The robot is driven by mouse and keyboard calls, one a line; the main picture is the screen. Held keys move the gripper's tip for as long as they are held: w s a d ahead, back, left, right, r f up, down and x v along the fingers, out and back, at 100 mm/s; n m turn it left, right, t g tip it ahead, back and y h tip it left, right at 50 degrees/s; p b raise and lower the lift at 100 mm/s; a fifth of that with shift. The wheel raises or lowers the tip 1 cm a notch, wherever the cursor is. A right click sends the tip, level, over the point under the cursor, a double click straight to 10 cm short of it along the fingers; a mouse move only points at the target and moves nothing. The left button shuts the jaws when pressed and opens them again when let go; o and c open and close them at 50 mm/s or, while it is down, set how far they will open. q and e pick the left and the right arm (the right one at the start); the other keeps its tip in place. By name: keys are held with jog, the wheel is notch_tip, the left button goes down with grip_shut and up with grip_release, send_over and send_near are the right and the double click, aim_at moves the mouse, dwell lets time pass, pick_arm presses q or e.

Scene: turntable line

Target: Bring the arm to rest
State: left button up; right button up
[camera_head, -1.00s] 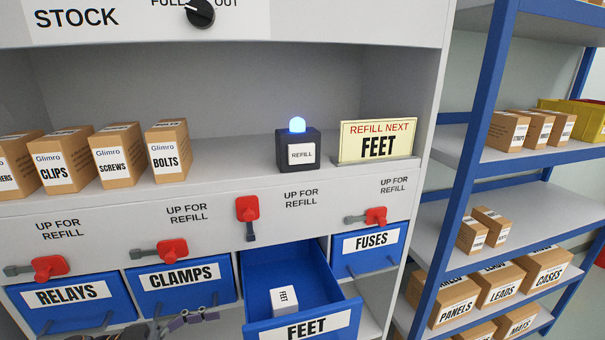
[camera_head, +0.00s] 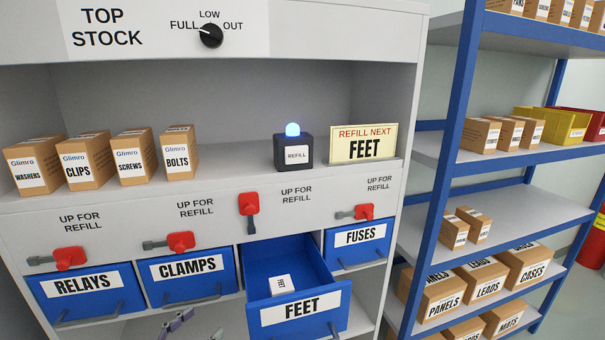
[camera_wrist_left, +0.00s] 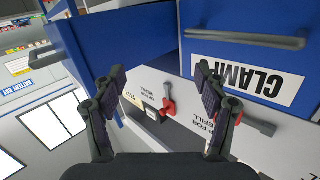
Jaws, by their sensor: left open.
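My left gripper (camera_head: 178,326) is at the bottom edge of the head view, below the CLAMPS drawer (camera_head: 188,277). Only its fingertips show there. In the left wrist view my left gripper (camera_wrist_left: 162,90) is open, with nothing between its two fingers. The FEET drawer (camera_head: 300,310) is pulled open, and a small white box marked FEET (camera_head: 283,284) lies inside it. The red lever above the FEET drawer (camera_head: 249,205) points down. My right gripper is not in view.
The RELAYS drawer (camera_head: 85,291) and FUSES drawer (camera_head: 357,243) are shut, with levers lying sideways. Boxes stand on the shelf above. A lit refill beacon (camera_head: 293,151) and a REFILL NEXT FEET sign (camera_head: 363,143) stand there too. A blue rack (camera_head: 455,150) is at the right.

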pick_arm(q)
jog(key=s+a+f+n+g+y, duration=0.2)
jog(key=s+f+n+g+y, duration=0.15)
jog(key=f+y, duration=0.2)
jog(key=s+a+f+n+g+y, duration=0.2)
jog(key=s+a+f+g+y, duration=0.15)
jog(key=f, duration=0.35)
jog(key=s+d+f+g, duration=0.2)
jog(key=s, duration=0.3)
jog(key=s+d+f+g, duration=0.2)
jog(key=s, duration=0.3)
jog(key=s+a+f+g, duration=0.1)
jog(key=s+a+f, duration=0.1)
jog(key=f, duration=1.2)
jog(key=s+a+f+g, duration=0.1)
jog(key=f, duration=1.2)
jog(key=s+a+f, duration=0.1)
jog(key=s+f, duration=1.4)
jog(key=s, duration=0.3)
jog(key=shift+a+n+g, duration=0.2)
jog(key=shift+n+g, duration=0.2)
jog(key=shift+n, duration=0.05)
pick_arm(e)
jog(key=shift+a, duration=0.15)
